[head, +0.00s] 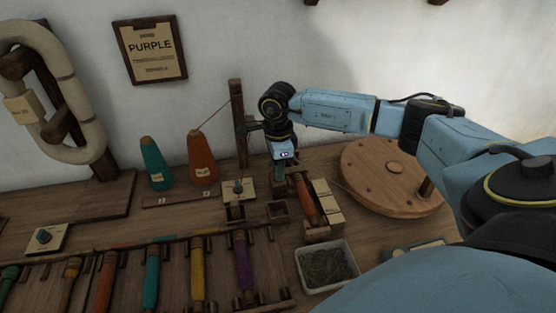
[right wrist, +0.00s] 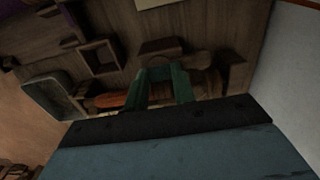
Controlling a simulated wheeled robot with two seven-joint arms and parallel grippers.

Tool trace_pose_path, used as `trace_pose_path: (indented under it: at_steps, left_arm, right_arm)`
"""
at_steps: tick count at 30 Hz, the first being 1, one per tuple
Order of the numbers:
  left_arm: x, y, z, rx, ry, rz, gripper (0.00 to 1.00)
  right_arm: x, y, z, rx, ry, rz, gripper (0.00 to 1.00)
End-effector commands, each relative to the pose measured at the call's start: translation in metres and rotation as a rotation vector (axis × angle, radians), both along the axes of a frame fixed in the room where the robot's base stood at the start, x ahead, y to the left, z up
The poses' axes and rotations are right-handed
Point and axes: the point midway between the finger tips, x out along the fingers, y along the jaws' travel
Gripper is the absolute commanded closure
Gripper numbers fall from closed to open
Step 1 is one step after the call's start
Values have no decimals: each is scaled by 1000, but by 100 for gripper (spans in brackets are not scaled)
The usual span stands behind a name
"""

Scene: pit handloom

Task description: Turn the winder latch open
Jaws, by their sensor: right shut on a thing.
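The winder has a large round wooden wheel (head: 388,172) with a peg, and an orange bobbin (head: 307,205) lies along its spindle; the bobbin also shows in the right wrist view (right wrist: 110,100). My right gripper (head: 279,184) reaches down at the far end of the bobbin, left of the wheel. Its green fingers (right wrist: 161,88) are shut on a small brown wooden part at the winder, which I take for the latch. The fingers hide most of it, so its turn angle cannot be told. My left gripper is not in view.
A pale block (head: 329,203) stands right of the bobbin. A white tray of dark thread (head: 327,265) is in front. A wooden post (head: 238,125) and teal (head: 154,165) and orange cones (head: 202,160) stand left. A rack of coloured bobbins (head: 197,275) lies front left.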

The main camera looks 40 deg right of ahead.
Motion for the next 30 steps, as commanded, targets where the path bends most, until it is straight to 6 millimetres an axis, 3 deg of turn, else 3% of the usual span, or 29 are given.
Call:
trace_pose_path:
  at_steps: [9, 10, 15, 24, 27, 30]
  left_arm:
    - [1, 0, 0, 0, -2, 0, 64]
    - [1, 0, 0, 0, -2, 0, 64]
    - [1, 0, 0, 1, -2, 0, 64]
    - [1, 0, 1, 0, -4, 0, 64]
    - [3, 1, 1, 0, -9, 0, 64]
    - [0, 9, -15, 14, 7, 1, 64]
  right_arm:
    - [0, 0, 1, 0, -2, 4, 97]
    - [0, 0, 1, 0, -2, 4, 72]
    - [0, 0, 0, 0, -1, 3, 53]
    - [0, 0, 2, 0, -1, 2, 53]
    - [1, 0, 11, 0, -2, 2, 53]
    - [1, 0, 27, 0, -4, 2, 53]
